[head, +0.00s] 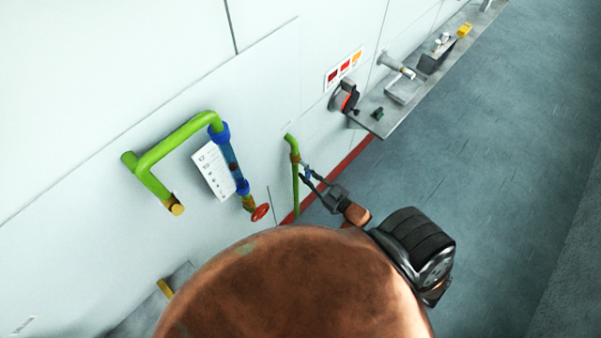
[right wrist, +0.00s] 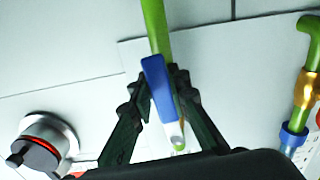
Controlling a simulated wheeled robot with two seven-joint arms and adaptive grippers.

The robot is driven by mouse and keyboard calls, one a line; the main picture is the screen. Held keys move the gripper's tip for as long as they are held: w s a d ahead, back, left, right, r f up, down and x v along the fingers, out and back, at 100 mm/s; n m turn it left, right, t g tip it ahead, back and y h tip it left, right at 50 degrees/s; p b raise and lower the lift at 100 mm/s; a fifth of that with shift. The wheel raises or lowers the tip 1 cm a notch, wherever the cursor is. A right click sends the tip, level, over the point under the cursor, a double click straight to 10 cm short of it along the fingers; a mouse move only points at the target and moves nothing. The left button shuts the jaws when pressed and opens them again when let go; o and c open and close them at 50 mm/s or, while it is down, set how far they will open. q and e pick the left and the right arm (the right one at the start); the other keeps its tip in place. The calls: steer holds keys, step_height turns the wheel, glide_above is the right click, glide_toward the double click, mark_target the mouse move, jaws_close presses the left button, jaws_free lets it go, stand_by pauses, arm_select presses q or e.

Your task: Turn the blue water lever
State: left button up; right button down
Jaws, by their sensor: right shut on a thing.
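The blue water lever (right wrist: 160,90) is on a thin green pipe (right wrist: 155,25) in the right wrist view. In the head view the lever is a small blue spot (head: 308,173) beside the lower part of the green pipe (head: 295,185). My right gripper (head: 312,176) reaches it from the lower right. Its two dark fingers (right wrist: 162,82) are closed on the lever, one on each side. The lever lies roughly in line with the pipe in the wrist view. My left gripper is not in view.
Left on the wall is a thicker green pipe (head: 178,135) with a blue-fitted tube and red handwheel (head: 260,212). A white label (head: 212,170) hangs there. A black and red round switch (head: 345,97) and a metal shelf (head: 395,110) are further right. Open floor (head: 480,150) lies right.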

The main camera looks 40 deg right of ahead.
stand_by(0.3)
steer(key=c, duration=1.8)
jaws_free()
steer(key=shift+s, duration=0.1)
steer(key=s+d, duration=0.2)
steer(key=s, duration=0.9)
steer(key=shift+s, duration=0.3)
steer(key=shift+d, duration=0.1)
